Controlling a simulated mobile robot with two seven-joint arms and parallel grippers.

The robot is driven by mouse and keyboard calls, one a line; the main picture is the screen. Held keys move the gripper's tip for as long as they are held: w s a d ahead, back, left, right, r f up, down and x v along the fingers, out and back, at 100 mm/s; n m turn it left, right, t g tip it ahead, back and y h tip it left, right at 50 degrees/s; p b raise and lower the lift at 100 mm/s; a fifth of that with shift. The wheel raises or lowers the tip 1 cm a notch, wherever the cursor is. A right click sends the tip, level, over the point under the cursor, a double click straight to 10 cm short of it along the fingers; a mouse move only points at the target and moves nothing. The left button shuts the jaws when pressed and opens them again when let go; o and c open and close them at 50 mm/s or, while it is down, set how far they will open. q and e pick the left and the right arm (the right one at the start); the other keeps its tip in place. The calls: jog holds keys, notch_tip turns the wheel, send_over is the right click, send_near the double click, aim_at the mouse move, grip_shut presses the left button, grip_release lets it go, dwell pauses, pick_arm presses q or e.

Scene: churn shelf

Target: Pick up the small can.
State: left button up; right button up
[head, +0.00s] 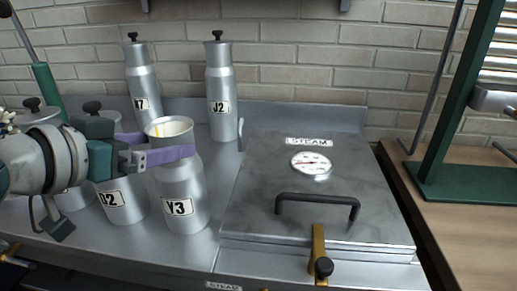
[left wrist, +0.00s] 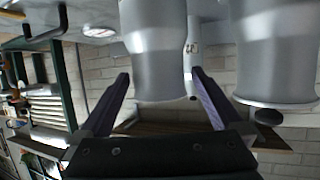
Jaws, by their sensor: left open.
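An open metal can labelled V3 or Y3 (head: 181,190) stands on the metal counter in the head view, with pale contents at its mouth. Which can the task calls small is not marked. My left gripper (head: 170,150) is open at this can's neck. One purple finger crosses in front of the neck; the other is mostly hidden behind it. In the left wrist view, upside down, the can (left wrist: 152,55) shows between the spread fingertips of the gripper (left wrist: 160,76). I cannot tell whether they touch it. My right gripper is not in view.
A can labelled D2 (head: 122,203) stands close on the left. Lidded cans N7 (head: 142,85) and J2 (head: 220,95) stand behind. A steam box lid (head: 265,180) with a black handle (head: 317,200) lies right. A brick wall (head: 300,60) closes the back.

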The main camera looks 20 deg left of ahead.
pick_arm(q)
jog(key=shift+r+b+x, duration=0.2)
jog(key=shift+b+x, duration=0.15)
jog(key=shift+x, duration=2.8)
jog(key=shift+w, duration=0.1)
jog(key=shift+r, duration=0.1)
jog(key=c, duration=1.3)
